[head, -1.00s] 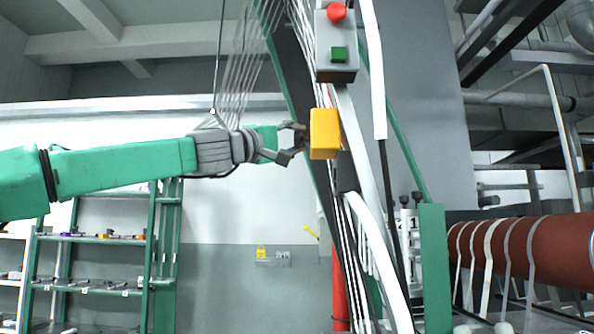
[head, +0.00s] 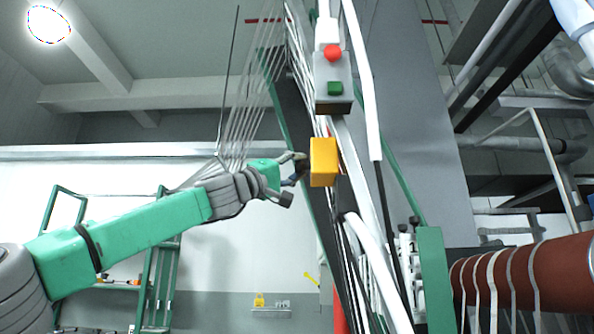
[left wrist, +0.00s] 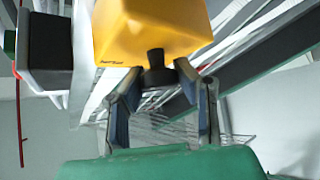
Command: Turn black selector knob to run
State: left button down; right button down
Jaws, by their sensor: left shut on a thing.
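The black selector knob (left wrist: 154,63) sticks out of a yellow box in the left wrist view. The yellow box (head: 323,162) is mounted by the slanted frame in the head view and fills the top of the left wrist view (left wrist: 150,28). My left gripper (head: 298,170) is at the left side of this box. In the left wrist view its two fingers (left wrist: 157,80) stand on either side of the knob, shut on it. In the head view the knob is hard to make out behind the fingers. My right gripper is out of view.
Above the yellow box hangs a grey box (head: 333,82) with a red button (head: 332,52) and a green button (head: 334,88). White webbing strands run close by. A brown-red roller (head: 540,275) lies at the lower right.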

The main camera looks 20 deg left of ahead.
pick_arm(q)
jog(key=shift+w+d+f, duration=0.1)
jog(key=shift+w+f, duration=0.05)
jog(key=shift+f, duration=0.1)
jog(key=c, duration=1.2)
grip_release()
jog(key=shift+w, duration=0.2)
jog(key=shift+s+r, duration=0.1)
jog(key=shift+s, duration=0.25)
jog(key=v, duration=1.1)
jog(key=shift+a+f, duration=0.3)
jog(key=shift+f, duration=0.1)
